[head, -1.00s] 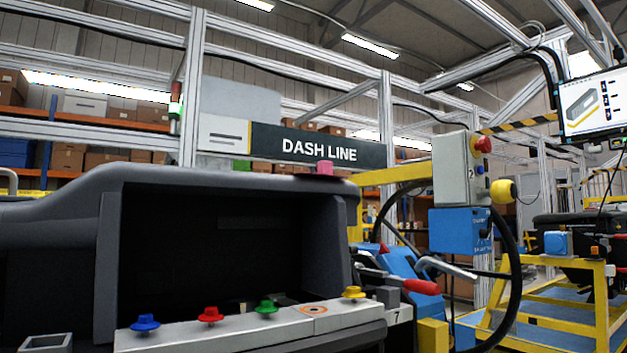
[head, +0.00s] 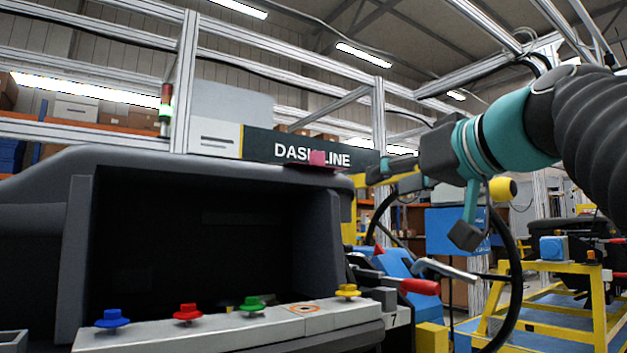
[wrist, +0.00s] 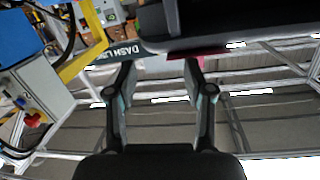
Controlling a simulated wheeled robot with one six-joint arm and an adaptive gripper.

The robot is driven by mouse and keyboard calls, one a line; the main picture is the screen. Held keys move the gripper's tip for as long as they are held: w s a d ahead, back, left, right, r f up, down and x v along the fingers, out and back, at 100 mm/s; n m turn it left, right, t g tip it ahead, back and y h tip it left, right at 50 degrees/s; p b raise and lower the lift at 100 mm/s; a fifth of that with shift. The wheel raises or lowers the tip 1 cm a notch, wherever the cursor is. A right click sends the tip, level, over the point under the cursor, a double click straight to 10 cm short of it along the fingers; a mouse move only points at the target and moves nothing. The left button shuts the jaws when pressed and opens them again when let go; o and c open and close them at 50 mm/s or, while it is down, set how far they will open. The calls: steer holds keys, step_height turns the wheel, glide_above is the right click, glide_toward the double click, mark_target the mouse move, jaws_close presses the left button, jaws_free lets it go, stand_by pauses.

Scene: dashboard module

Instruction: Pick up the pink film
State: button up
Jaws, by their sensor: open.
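The pink film (head: 318,158) is at the top right edge of the dark dashboard module (head: 210,165). A small pink tab stands up from a flat, darker red part. In the wrist view the pink film (wrist: 186,54) shows as a dark pink strip along the module's edge, beyond the right fingertip. My gripper (head: 372,172) comes in from the right at about the film's height, with a gap between them. In the wrist view my gripper (wrist: 158,66) has its fingers apart with nothing between them.
Below the module's dark opening is a grey strip (head: 235,324) with coloured knobs. A red-handled clamp (head: 420,286) and a blue box (head: 455,232) stand under my arm. A yellow bar (wrist: 85,55) and cables are near the gripper. The DASH LINE sign hangs behind.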

mark_target(320, 155)
step_height(320, 155, up, 5)
steer(key=s+a+n+y, duration=0.2)
steer(key=s+a+n, duration=0.1)
steer(key=p+x, duration=0.1)
steer(key=x, duration=0.6)
steer(key=shift+w, duration=0.5)
steer(key=shift+a+p+x, duration=0.15)
steer(key=shift+p+x, duration=0.3)
steer(key=shift+x, duration=1)
steer(key=shift+a+p+x, duration=0.15)
steer(key=shift+p+x, duration=0.3)
steer(key=shift+x, duration=1)
steer(key=shift+s, duration=0.2)
steer(key=c, duration=0.9)
